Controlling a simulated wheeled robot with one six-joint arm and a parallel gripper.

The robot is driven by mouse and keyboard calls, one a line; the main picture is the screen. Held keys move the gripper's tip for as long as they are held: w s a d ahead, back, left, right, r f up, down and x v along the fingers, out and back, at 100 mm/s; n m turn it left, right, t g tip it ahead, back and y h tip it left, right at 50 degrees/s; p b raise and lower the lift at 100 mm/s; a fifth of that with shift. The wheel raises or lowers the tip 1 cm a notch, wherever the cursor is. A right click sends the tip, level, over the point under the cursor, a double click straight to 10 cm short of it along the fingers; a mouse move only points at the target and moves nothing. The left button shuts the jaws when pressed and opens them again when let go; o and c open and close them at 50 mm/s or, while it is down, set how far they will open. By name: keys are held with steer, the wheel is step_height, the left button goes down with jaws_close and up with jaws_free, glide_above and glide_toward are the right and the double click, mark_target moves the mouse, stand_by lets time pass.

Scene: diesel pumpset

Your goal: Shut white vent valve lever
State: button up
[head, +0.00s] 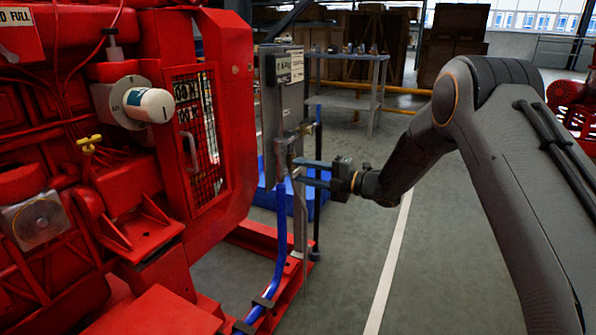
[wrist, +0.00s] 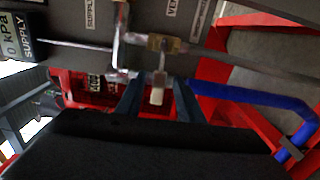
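The white vent valve lever (wrist: 157,95) shows in the wrist view, between the two fingers of my gripper (wrist: 158,97), with a gap on each side. It hangs from metal fittings below a brass valve body (wrist: 166,43), near a label that reads in part "VEN". In the head view my gripper (head: 308,173) reaches left to the pipework on the grey panel post (head: 283,105), its dark blue fingers apart. The lever is too small there to make out clearly. I cannot tell whether a finger touches it.
A blue hose (head: 281,225) runs down from the fittings and also crosses the right of the wrist view (wrist: 255,97). The red pumpset (head: 120,190) fills the left, with a mesh guard (head: 197,130). A grey table (head: 345,95) stands behind.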

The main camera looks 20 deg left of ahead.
steer(key=s+d+p, duration=0.1)
steer(key=d, duration=0.5)
steer(key=shift+d, duration=0.15)
steer(key=shift+r, duration=0.1)
steer(key=s+d+f+m+g+h, duration=0.1)
steer(key=s+d+m+h, duration=0.65)
steer(key=s, duration=0.75)
steer(key=s+d+f+m+g+h, duration=0.1)
steer(key=s+d+m+h, duration=0.25)
steer(key=s+m, duration=0.95)
steer(key=s+d+f+m+g+h, duration=0.15)
steer(key=s+d+m+h, duration=0.45)
steer(key=s, duration=1.1)
steer(key=d+r+m+p, duration=0.4)
steer(key=d+r+p, duration=0.6)
steer(key=r+p, duration=0.3)
steer(key=d+r+m+p, duration=0.4)
steer(key=d+r+p, duration=0.5)
steer(key=r+p, duration=0.5)
steer(key=shift+w+d+r+t+h+p, duration=0.15)
steer(key=shift+d+t+h+p, duration=0.25)
steer(key=shift+p, duration=0.15)
